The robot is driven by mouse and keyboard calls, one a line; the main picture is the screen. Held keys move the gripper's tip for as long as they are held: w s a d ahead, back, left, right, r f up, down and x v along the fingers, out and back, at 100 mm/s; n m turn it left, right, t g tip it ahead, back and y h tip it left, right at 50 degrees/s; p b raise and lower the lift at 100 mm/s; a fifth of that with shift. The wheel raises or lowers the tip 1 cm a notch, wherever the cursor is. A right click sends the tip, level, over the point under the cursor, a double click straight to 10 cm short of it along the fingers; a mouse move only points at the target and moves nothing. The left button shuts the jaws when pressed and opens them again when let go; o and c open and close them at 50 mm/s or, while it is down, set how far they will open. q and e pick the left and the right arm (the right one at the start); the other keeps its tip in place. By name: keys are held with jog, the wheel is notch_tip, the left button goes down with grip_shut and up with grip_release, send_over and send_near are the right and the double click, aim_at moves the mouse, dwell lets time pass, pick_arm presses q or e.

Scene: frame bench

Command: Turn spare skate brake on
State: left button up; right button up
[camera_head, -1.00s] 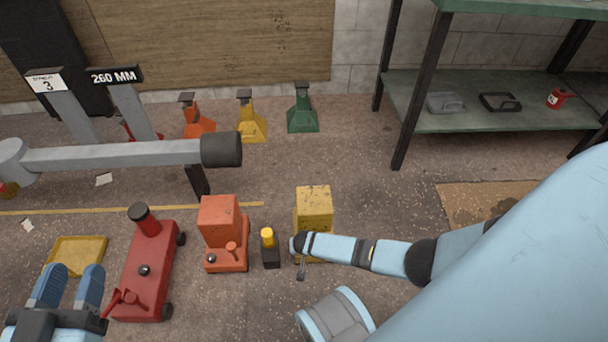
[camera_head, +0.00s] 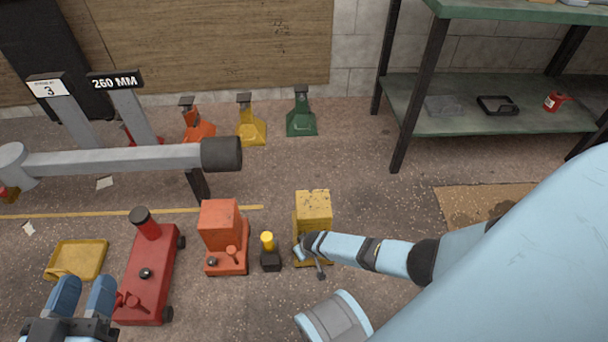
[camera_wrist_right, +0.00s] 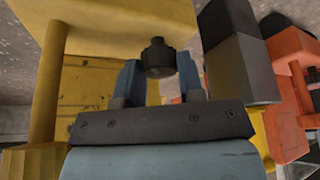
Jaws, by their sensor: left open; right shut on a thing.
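A yellow skate (camera_head: 314,207) stands on the floor at the middle of the head view. Its yellow body (camera_wrist_right: 85,85) fills the left and top of the right wrist view. My right gripper (camera_wrist_right: 159,75) is at its front, with its blue fingers shut on a dark round knob (camera_wrist_right: 157,58). In the head view my right gripper (camera_head: 303,246) partly hides the skate's lower front. A thin grey lever (camera_head: 320,270) slants down beside it; its far end is hidden. My left gripper (camera_head: 82,296) is open and empty at the lower left, beside the red jack (camera_head: 147,275).
A small black post with a yellow top (camera_head: 268,252) and an orange unit (camera_head: 221,237) stand close left of the skate. A grey beam (camera_head: 110,157) crosses the left. A green shelf (camera_head: 440,117) stands at the back right.

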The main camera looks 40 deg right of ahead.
dwell(0.3)
jog(key=o, duration=0.9)
jog(key=shift+r, duration=0.2)
pick_arm(q)
notch_tip(320, 180, up, 9)
jog(key=s+n+t+p, duration=0.2)
jog(key=p, duration=0.7)
jog(key=shift+d+n+t, duration=0.15)
jog(key=shift+n+t, duration=0.15)
jog(key=shift+n, duration=0.1)
pick_arm(e)
jog(key=v, duration=1.3)
jog(key=shift+s+r, duration=0.1)
jog(key=shift+r, duration=0.05)
